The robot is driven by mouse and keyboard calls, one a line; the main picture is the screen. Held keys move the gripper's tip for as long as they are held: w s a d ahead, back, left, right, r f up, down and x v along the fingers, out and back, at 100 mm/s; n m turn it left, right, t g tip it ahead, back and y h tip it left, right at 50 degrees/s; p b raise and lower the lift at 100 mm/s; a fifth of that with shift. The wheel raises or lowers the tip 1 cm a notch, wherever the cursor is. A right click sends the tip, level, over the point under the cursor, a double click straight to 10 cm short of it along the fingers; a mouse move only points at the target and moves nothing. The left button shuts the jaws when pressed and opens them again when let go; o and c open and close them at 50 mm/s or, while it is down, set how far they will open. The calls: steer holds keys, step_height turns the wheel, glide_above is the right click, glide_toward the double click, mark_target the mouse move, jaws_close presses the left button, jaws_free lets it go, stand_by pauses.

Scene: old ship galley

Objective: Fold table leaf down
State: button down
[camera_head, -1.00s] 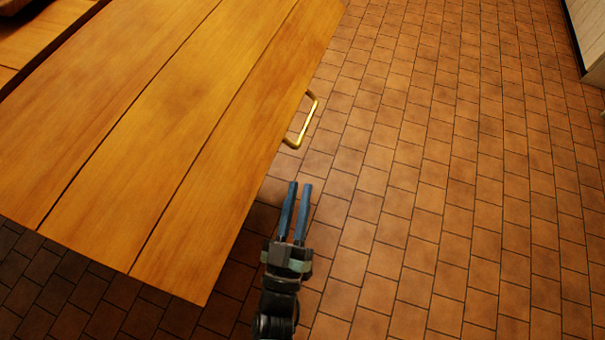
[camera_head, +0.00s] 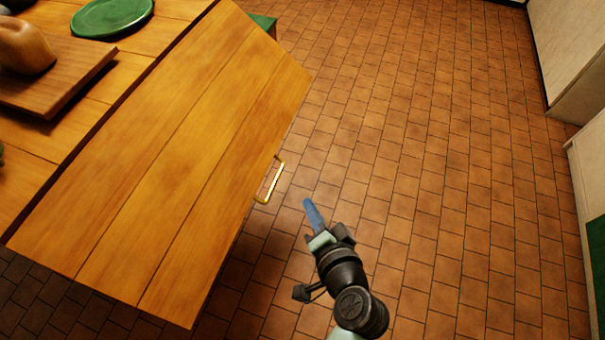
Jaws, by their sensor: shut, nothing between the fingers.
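The wooden table leaf (camera_head: 170,170) is a planked panel that fills the left middle of the view, beside the table top (camera_head: 85,117) with a dark gap between them. It looks raised, about level with the top, though its exact angle is hard to tell. A brass handle (camera_head: 270,180) sticks out from the leaf's right edge. My gripper (camera_head: 308,202) is to the lower right of the handle, apart from it and from the leaf. Its blue fingers are together and hold nothing.
On the table top are a green plate (camera_head: 112,17) and a wooden board (camera_head: 65,85) with a loaf-like brown thing (camera_head: 25,46) on it. Open tiled floor (camera_head: 430,150) lies to the right. Pale cabinets (camera_head: 580,60) stand at the far right.

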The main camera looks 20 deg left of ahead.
steer(key=b, duration=0.4)
glide_toward(279, 176)
steer(key=x, duration=0.5)
steer(key=shift+w+d+r, duration=0.1)
steer(key=shift+w+d, duration=0.2)
steer(key=shift+d, duration=0.1)
steer(key=shift+a+f+b, duration=0.25)
steer(key=shift+a+b, duration=0.05)
steer(key=shift+a, duration=0.15)
